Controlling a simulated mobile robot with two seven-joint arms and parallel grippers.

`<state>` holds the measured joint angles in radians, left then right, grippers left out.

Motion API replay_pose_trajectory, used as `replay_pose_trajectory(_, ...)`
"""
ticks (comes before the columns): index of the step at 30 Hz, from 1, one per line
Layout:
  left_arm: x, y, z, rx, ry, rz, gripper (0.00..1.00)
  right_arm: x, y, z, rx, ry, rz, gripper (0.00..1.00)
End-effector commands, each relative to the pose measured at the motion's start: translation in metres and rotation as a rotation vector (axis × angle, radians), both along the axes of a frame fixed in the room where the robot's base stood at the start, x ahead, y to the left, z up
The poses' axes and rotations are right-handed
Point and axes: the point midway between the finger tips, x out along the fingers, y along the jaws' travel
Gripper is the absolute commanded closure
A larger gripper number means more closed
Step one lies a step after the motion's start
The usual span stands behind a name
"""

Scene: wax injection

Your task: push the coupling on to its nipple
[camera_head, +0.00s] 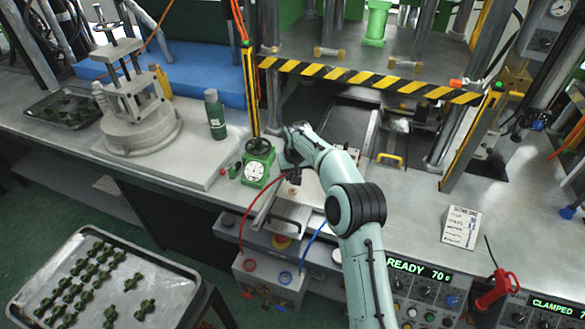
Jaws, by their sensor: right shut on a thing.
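My right arm reaches in from the bottom middle, and its gripper (291,174) is over the front of the press bay, beside the green gauge block. It is shut on the coupling (295,179), a small dark piece at the upper end of the red hose (246,217). The fingers and wrist hide most of the coupling. I cannot make out the nipple, nor whether the coupling touches it. My left gripper is not in view.
The green block with a white dial (256,170) stands just left of my gripper. A blue hose (312,243) rises from the control box (270,280) below. A yellow-black striped bar (365,78) crosses above.

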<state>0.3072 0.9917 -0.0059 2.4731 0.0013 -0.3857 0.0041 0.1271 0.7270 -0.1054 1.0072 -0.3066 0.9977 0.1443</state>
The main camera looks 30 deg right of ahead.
Motion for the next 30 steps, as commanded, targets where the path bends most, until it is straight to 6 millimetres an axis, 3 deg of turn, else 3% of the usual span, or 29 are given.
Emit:
replay_pose_trajectory(10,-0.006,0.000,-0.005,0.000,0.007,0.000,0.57,0.000,0.000,-0.022,0.000,0.000,0.000,1.00)
replay_pose_trajectory(30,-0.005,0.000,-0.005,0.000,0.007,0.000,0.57,0.000,0.000,-0.023,0.000,-0.001,0.000,1.00)
